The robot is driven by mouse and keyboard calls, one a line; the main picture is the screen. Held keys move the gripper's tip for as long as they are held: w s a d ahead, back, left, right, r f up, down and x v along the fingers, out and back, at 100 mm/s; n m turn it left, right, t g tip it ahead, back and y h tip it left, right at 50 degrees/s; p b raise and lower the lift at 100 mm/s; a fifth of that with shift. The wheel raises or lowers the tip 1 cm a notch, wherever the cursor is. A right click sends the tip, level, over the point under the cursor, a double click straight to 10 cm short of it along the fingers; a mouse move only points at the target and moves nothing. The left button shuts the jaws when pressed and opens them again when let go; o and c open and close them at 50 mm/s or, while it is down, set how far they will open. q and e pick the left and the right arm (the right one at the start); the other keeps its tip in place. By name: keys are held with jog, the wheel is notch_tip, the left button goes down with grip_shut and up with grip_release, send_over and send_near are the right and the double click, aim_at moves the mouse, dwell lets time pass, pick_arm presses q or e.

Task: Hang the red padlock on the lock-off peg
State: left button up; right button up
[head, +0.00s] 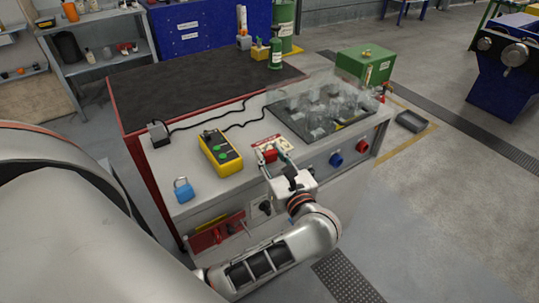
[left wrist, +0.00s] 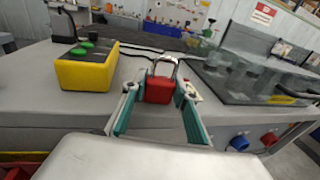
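The red padlock (head: 270,156) stands upright near the front edge of the grey bench top, its metal shackle up. It also shows in the left wrist view (left wrist: 160,88). My left gripper (head: 277,158) reaches in from the front, with its teal fingers (left wrist: 158,98) on either side of the padlock. Narrow gaps show between the fingertips and the padlock body, so the gripper looks open around it. My right gripper is not in view. I cannot clearly pick out the lock-off peg.
A yellow box with green buttons (head: 220,153) and a blue padlock (head: 183,190) are to the left. A clear cover (head: 325,100) is at right. Blue (head: 336,159) and red (head: 362,146) knobs are on the front, with a red panel (head: 215,236) low at left.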

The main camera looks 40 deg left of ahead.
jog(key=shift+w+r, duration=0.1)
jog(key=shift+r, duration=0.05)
pick_arm(q)
jog(key=shift+r, duration=0.45)
notch_tip(320, 180, up, 12)
jog(key=p, duration=0.8)
notch_tip(320, 180, up, 3)
jog(key=p, duration=0.1)
notch_tip(320, 180, up, 4)
send_over(270, 152)
jog(key=shift+a+r, duration=0.1)
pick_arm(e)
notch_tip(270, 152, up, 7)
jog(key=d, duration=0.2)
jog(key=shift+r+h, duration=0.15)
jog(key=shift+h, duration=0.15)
